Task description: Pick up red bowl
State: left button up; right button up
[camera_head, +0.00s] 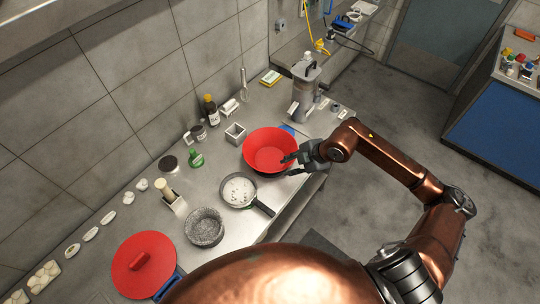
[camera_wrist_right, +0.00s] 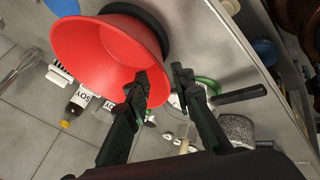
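The red bowl (camera_head: 262,143) stands upright on the steel counter, near its front edge in the head view. In the right wrist view the red bowl (camera_wrist_right: 95,50) is large at the upper left, seen into its inside. My right gripper (camera_head: 287,160) is at the bowl's right side in the head view. In the right wrist view my right gripper (camera_wrist_right: 158,76) is open, with one finger overlapping the bowl's inside and the other out past its rim. Whether either finger touches the bowl I cannot tell. My left gripper is not in view.
A frying pan (camera_head: 238,192) with its handle forward is close to the bowl. A grey pot (camera_head: 204,228) and a red lid (camera_head: 143,264) stand nearer. A grey appliance (camera_head: 305,92) stands behind the bowl, and bottles line the wall side. The floor beyond the counter is clear.

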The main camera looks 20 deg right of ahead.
jog(key=x, duration=0.7)
jog(key=shift+w+a+f+b, duration=0.1)
jog(key=shift+w+f+b, duration=0.15)
jog(key=shift+b, duration=0.1)
jog(key=shift+s, duration=0.1)
grip_shut()
